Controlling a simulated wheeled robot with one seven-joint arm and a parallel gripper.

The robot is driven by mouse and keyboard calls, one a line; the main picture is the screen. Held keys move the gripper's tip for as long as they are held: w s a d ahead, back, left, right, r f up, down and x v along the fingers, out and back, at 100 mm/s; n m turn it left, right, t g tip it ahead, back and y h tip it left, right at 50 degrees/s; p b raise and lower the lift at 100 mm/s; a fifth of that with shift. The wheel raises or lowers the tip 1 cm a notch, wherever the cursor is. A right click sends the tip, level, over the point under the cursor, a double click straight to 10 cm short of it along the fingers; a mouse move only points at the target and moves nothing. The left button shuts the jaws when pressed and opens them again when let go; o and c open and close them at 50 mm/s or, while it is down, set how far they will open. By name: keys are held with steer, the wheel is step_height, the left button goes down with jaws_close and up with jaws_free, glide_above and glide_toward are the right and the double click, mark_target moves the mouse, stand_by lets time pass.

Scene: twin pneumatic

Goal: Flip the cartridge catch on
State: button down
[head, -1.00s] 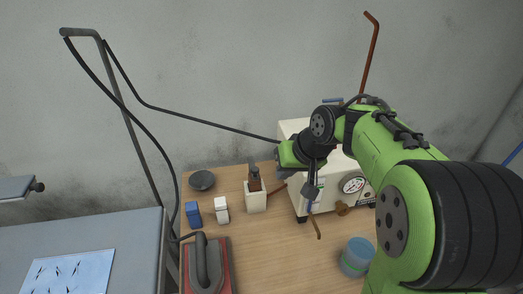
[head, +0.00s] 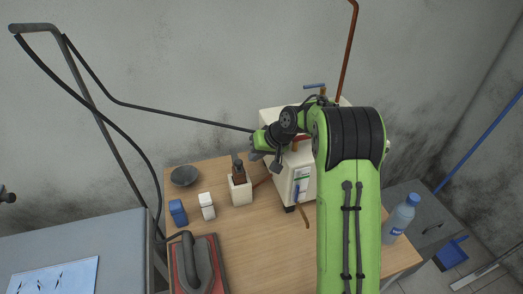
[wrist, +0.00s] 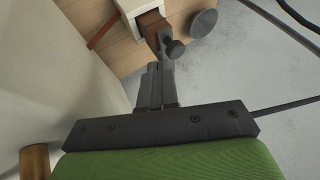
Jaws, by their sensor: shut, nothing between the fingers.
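A pale cream machine (head: 281,184) stands at the back of the wooden table, partly hidden by my arm. A blue lever (head: 295,191) shows on its front and a blue handle (head: 314,86) above its top. I cannot tell which part is the cartridge catch. My gripper (head: 274,166) is beside the machine's left side, partly hidden by my wrist. In the wrist view its fingers (wrist: 153,85) are together and empty. They point toward a brown-and-grey tool (wrist: 160,34) in a white holder (wrist: 128,8); contact is unclear. The machine's pale side (wrist: 55,75) is at left.
The holder (head: 240,192) stands left of the machine. A water bottle (head: 399,219) stands at right. The table's front middle is clear.

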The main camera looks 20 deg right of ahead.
steer(key=x, duration=0.3)
steer(key=shift+w+a+f, duration=0.1)
steer(key=shift+w+f, duration=0.05)
steer(key=shift+f, duration=0.05)
steer(key=shift+a, duration=0.1)
